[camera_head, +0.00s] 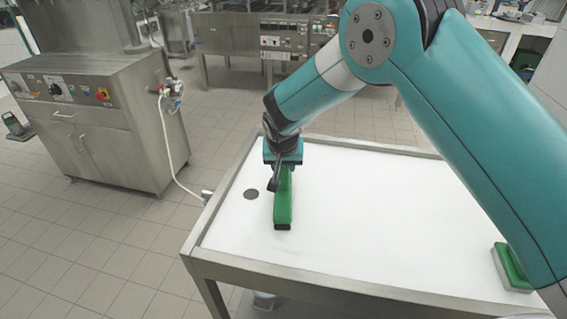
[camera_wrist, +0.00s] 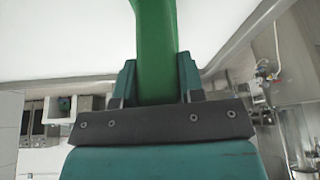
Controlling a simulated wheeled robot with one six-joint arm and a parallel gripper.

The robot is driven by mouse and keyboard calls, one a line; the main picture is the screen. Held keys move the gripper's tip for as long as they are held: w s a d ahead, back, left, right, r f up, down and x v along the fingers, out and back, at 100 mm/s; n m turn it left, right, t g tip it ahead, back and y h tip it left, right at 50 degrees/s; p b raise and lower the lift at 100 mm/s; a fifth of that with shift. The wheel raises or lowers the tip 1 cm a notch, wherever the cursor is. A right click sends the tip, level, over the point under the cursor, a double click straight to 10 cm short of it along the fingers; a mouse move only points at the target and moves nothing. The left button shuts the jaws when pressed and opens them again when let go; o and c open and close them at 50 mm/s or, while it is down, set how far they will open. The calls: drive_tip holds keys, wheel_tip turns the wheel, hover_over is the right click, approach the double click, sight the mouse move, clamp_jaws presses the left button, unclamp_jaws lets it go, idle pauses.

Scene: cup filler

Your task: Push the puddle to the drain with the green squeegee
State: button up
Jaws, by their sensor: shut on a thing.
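My gripper (camera_head: 282,160) is shut on the green squeegee (camera_head: 284,203) over the left part of the white table top (camera_head: 370,215). The squeegee's dark end points toward the near edge; I cannot tell whether it touches the surface. The wrist view shows the squeegee's green body (camera_wrist: 155,35) between the two fingers (camera_wrist: 157,72). The drain (camera_head: 251,194), a dark round disc, lies just left of the squeegee. I cannot make out the puddle on the white surface; my arm hides part of the table.
A green and pale block (camera_head: 511,268) lies at the table's near right, partly behind my arm. A metal rim (camera_head: 330,283) edges the table. A steel cabinet (camera_head: 95,120) with a hanging hose stands to the left. The middle of the table looks clear.

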drive_tip(key=shift+s+a+f, duration=0.1)
drive_tip(key=shift+s+f, duration=0.1)
drive_tip(key=shift+f, duration=0.05)
drive_tip(key=shift+w+r+p, duration=0.2)
drive_tip(key=shift+r+p, duration=1.85)
drive_tip(key=shift+r, duration=1.65)
